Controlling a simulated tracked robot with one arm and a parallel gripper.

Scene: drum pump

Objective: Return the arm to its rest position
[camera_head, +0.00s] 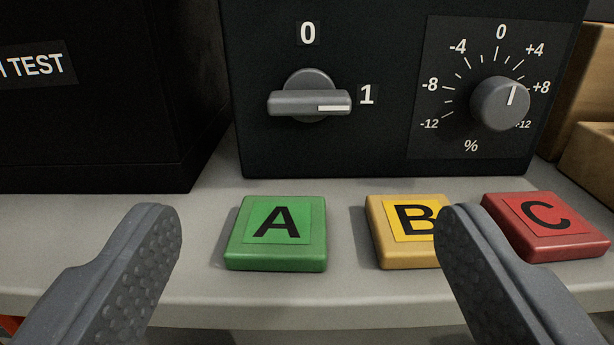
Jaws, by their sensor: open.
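My gripper (308,240) is open and empty, its two grey fingers with dimpled pads spread wide at the bottom of the view. A green block marked A (276,235) lies on the table between the fingers in the picture. The right finger partly covers a yellow block marked B (385,222). My gripper holds nothing and no contact with a block is visible. The rest position itself does not show in this view.
Behind the blocks stands a black control box (390,120) with a rotary switch (309,98) pointing to 1 and a percent dial (500,103). A red block marked C (546,226) lies right. A black box (100,110) stands left, cardboard boxes (590,155) right. The grey table's (200,290) front edge is close.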

